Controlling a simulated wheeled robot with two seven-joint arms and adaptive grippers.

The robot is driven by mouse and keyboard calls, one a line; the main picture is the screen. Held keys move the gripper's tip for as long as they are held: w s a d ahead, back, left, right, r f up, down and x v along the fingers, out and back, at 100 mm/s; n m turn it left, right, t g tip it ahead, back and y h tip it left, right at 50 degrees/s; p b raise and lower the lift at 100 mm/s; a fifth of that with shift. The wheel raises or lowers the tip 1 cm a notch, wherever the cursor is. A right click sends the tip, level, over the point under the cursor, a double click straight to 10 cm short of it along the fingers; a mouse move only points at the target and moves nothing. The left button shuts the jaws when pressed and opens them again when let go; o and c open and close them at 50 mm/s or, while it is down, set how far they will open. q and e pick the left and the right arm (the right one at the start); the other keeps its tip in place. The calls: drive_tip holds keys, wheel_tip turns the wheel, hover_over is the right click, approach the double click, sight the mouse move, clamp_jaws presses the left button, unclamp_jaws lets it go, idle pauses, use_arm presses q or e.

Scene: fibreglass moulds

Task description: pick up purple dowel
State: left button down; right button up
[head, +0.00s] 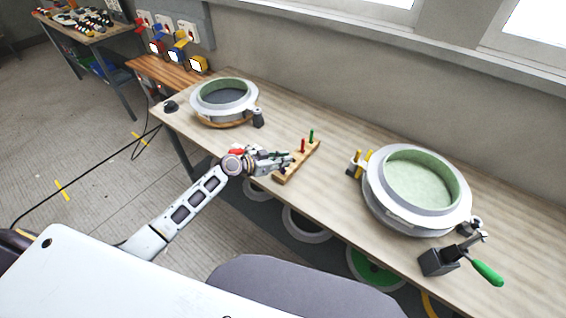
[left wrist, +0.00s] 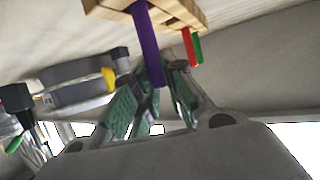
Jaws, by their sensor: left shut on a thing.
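The purple dowel (left wrist: 147,42) stands in a wooden rack in the left wrist view, its lower end at the rack's hole and its other end between my fingers. My left gripper (left wrist: 153,92) is shut on it, a green-padded finger on each side. In the head view my left gripper (head: 283,162) is at the near end of the wooden rack (head: 305,158) and hides the purple dowel. The rack also shows at the top of the left wrist view (left wrist: 180,10). My right gripper is not in view.
A red dowel (head: 303,146) and a green dowel (head: 311,136) stand farther along the rack. Round moulds stand on the bench at left (head: 205,112) and right (head: 375,212). A green-handled clamp (head: 487,272) is at the right front. The bench between rack and right mould is clear.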

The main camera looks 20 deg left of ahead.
use_arm(q)
drive_tip(key=shift+r, duration=4.95)
